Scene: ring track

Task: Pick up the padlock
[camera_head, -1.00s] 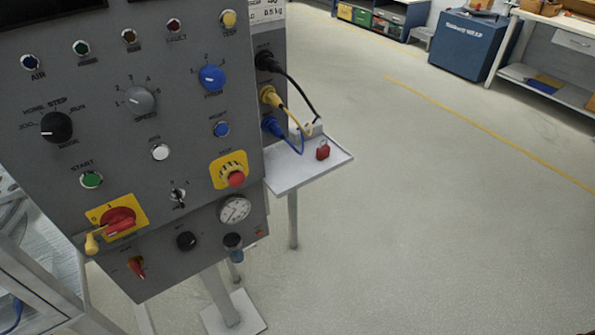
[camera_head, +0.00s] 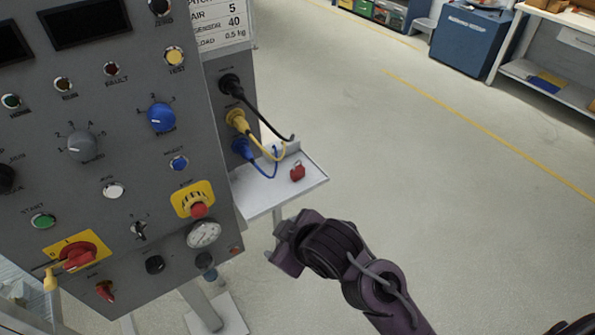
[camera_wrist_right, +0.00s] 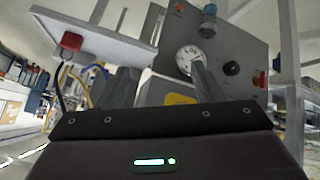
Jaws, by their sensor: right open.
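The small red padlock (camera_head: 297,172) stands on the white side shelf (camera_head: 258,198), near its right end, with its shackle up. My right gripper (camera_head: 276,249) is below and in front of the shelf, apart from the padlock. In the right wrist view, which looks turned upside down, the gripper's two fingers (camera_wrist_right: 161,72) are spread with nothing between them. There the padlock (camera_wrist_right: 71,41) is up and left of the fingers, against the shelf (camera_wrist_right: 112,46). My left gripper is not in view.
A grey control panel (camera_head: 130,120) stands left of the shelf. Black, yellow (camera_head: 262,142) and blue cables hang from its side plugs close to the padlock. The floor (camera_head: 420,180) to the right is open. A blue cabinet (camera_head: 471,38) and a workbench (camera_head: 565,50) stand far back.

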